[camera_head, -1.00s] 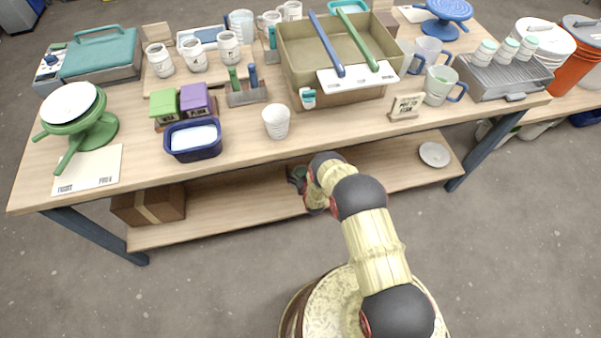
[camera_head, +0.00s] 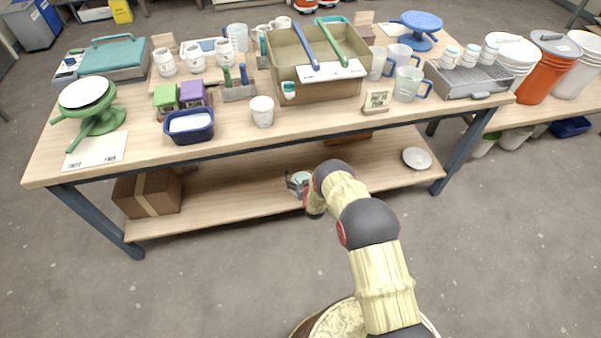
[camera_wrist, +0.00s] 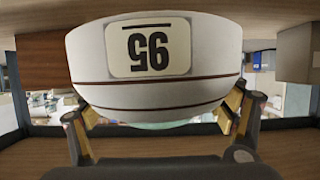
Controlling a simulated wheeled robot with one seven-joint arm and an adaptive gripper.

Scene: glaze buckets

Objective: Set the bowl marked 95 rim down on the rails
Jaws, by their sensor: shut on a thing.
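The bowl marked 95 (camera_wrist: 203,45) is white with brown lines near its rim and a dark number on a pale label. It fills the wrist view, where the scene looks upside down. My gripper (camera_wrist: 160,118) is shut on it, with fingers at either side near the rim. In the head view my gripper (camera_head: 299,186) is at the lower shelf, below the table's front edge, and the pale greenish bowl (camera_head: 300,178) shows small there. Whether it touches the shelf is unclear. A blue rail (camera_head: 306,43) and a green rail (camera_head: 331,42) lie across the tan basin (camera_head: 285,67) on the tabletop.
The tabletop (camera_head: 225,132) overhangs the lower shelf (camera_head: 235,195). Another white bowl (camera_head: 417,158) is on the shelf at right, a cardboard box (camera_head: 147,192) at left.

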